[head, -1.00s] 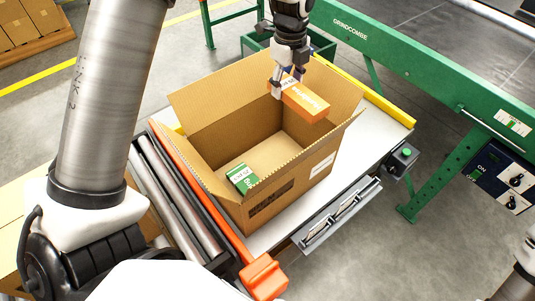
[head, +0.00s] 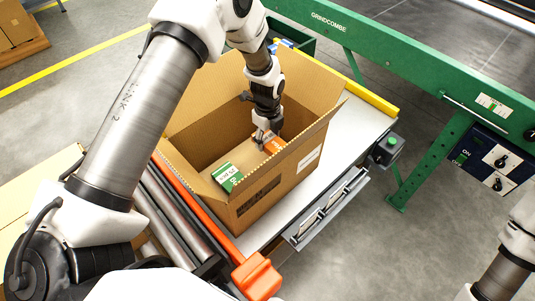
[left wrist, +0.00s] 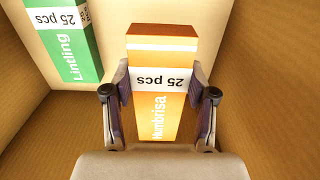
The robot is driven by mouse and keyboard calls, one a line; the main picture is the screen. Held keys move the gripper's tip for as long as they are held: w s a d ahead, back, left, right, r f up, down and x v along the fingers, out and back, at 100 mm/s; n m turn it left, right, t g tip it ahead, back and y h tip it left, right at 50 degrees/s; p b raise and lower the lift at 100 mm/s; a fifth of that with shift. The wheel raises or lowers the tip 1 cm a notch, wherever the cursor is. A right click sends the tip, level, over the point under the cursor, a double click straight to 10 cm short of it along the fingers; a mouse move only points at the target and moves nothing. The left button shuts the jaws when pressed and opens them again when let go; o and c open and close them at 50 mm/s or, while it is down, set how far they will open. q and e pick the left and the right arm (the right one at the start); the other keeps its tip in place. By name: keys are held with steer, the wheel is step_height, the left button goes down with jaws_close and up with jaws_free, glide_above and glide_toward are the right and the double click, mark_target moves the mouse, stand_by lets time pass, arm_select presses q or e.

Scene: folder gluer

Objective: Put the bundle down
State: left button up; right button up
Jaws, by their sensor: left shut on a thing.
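The bundle is an orange carton with a white "25 pcs" band. In the head view the orange bundle (head: 274,145) shows partly, low inside the open cardboard box (head: 262,199). In the left wrist view the bundle (left wrist: 160,110) lies between both fingers. My left gripper (head: 264,134) reaches down into the box and is shut on the bundle; its fingers show in the left wrist view (left wrist: 160,88). I cannot tell whether the bundle touches the box floor. A green and white bundle (head: 228,176) lies in the box, apart from the orange one. My right gripper is out of view.
The box stands on a pale table with an orange rail (head: 205,211) on the left and a yellow edge (head: 368,91) at the back. A green machine (head: 400,57) stands behind. The box walls rise close around my left gripper.

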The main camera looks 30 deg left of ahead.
mark_target(268, 138)
arm_select(q)
step_height(268, 138, down, 9)
steer(key=shift+r, duration=0.15)
steer(key=o, duration=1.2)
steer(key=shift+o, duration=0.2)
step_height(268, 138, up, 12)
steer(key=shift+r, duration=0.2)
